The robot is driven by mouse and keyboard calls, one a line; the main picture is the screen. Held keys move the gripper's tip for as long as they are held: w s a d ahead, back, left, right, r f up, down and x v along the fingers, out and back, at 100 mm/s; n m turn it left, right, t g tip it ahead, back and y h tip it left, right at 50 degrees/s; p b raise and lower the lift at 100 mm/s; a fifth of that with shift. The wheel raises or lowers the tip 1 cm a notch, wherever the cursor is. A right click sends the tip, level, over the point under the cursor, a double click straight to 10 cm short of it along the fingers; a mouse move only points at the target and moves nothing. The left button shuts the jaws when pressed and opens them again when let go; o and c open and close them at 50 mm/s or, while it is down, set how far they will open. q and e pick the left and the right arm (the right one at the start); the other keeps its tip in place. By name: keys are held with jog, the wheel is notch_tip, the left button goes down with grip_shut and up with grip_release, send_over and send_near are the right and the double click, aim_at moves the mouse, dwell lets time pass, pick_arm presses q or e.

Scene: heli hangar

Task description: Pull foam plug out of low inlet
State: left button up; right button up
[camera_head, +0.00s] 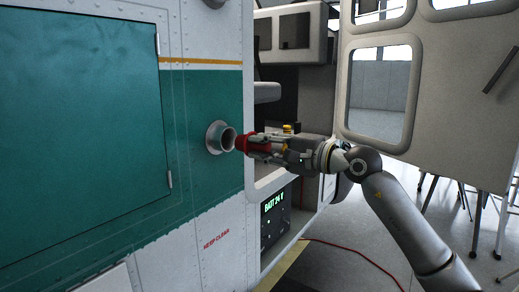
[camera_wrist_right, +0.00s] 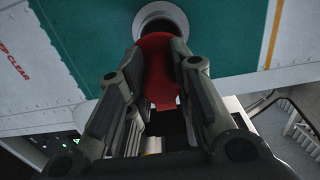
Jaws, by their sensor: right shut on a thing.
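The low inlet (camera_head: 220,137) is a short round metal pipe with a flange on the green and white helicopter side. My left gripper is not in view.
A large teal panel (camera_head: 85,110) fills the left. An open door with windows (camera_head: 430,100) stands at the right. Below the gripper is a lit unit (camera_head: 275,222) in the doorway. A red cable (camera_head: 350,255) and stand legs (camera_head: 478,220) are on the floor.

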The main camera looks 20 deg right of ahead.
jog(key=shift+b+v, duration=0.65)
jog(key=shift+v, duration=0.55)
